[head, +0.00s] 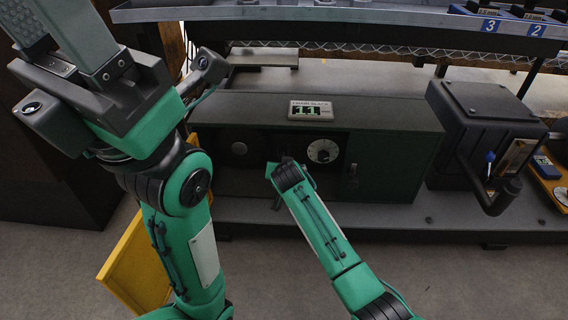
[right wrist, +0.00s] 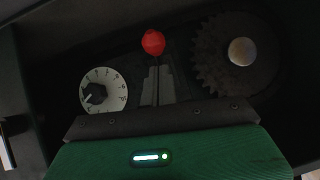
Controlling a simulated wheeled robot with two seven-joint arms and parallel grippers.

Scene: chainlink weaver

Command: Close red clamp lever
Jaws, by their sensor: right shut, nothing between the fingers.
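The red clamp lever (right wrist: 153,42) shows in the right wrist view as a red ball on a thin dark rod, at top centre. My right gripper (right wrist: 158,72) is shut and empty, its grey fingers pointing at the lever's rod below the ball. Whether they touch the rod cannot be told. In the head view my right arm reaches to the front of a dark green cabinet (head: 395,165), and its wrist hides the lever. My left gripper is raised close to the camera at the upper left, partly cut off by the frame; its opening is unclear.
A white numbered dial (right wrist: 103,90) is left of the lever and a dark toothed gear (right wrist: 212,55) is right of it. A small counter display (head: 311,111) sits on the cabinet top. A black machine (head: 485,135) stands to the right. A shelf rail (head: 350,15) runs above.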

